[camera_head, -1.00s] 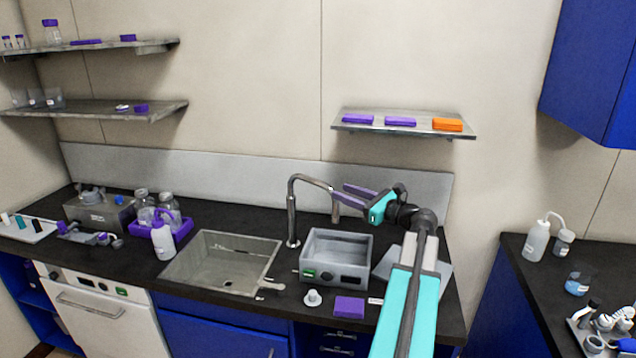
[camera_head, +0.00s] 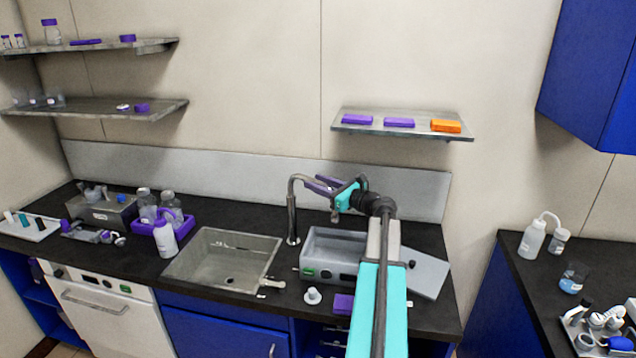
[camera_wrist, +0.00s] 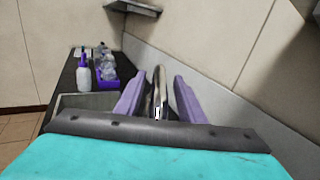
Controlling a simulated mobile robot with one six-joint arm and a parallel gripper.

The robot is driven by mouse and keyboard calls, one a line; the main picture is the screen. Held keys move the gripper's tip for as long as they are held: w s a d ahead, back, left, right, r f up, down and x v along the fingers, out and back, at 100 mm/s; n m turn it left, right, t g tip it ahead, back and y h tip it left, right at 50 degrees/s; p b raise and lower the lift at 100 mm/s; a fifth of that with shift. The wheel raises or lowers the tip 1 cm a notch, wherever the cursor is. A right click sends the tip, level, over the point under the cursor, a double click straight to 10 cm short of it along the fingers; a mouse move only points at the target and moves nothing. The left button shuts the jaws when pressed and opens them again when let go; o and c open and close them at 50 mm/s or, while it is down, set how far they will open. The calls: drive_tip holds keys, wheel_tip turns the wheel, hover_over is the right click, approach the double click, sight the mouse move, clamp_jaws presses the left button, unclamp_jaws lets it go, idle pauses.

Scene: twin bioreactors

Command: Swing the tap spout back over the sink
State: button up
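The tap (camera_head: 292,212) stands behind the sink, near its right back corner. Its grey spout arches to the right, away from the sink, with its downturned end by the grey water bath. The sink (camera_head: 205,262) is an empty metal basin to the left. My gripper (camera_head: 318,184) is at the spout, with its purple fingers pointing left along it. In the wrist view the spout (camera_wrist: 158,92) stands between the two fingers, with a visible gap on each side. My gripper is open around it. In the head view my gripper hides part of the spout.
The grey water bath (camera_head: 318,275) stands right of the sink under my arm, with a flat grey plate (camera_head: 425,272) beside it. A white wash bottle (camera_head: 165,238) and purple tray (camera_head: 180,232) are left of the sink. A shelf (camera_head: 360,128) hangs above my gripper.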

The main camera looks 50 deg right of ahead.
drive_tip(key=shift+c, duration=0.5)
clamp_jaws()
drive_tip(key=shift+s+h, duration=0.2)
drive_tip(key=shift+h, duration=0.1)
